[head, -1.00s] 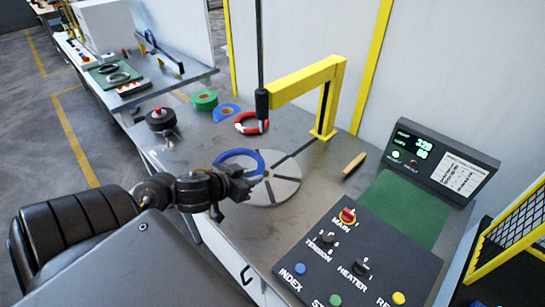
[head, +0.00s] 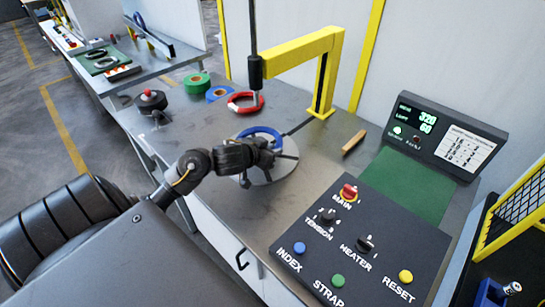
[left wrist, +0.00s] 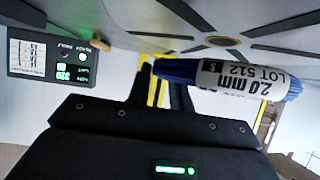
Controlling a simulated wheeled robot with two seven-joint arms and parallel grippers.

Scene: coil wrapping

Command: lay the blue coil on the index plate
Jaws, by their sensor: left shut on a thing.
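The blue coil (head: 262,131) shows as an arc over the far part of the round grey index plate (head: 284,170). My left gripper (head: 268,158) is shut on the coil's near side and hides part of the coil and plate. In the left wrist view the blue coil (left wrist: 180,75) is seen edge-on with a white "2.0 mm LOT 512" label, between my fingers (left wrist: 163,85). The slotted index plate (left wrist: 225,22) appears close to it there; I cannot tell whether they touch. My right gripper is not in view.
A yellow arm (head: 325,75) stands behind the plate, with a dark vertical rod (head: 255,70) at its end. A red coil (head: 245,103), a green roll (head: 197,82) and a blue item (head: 219,93) lie behind. A control panel (head: 350,250) is at the front right.

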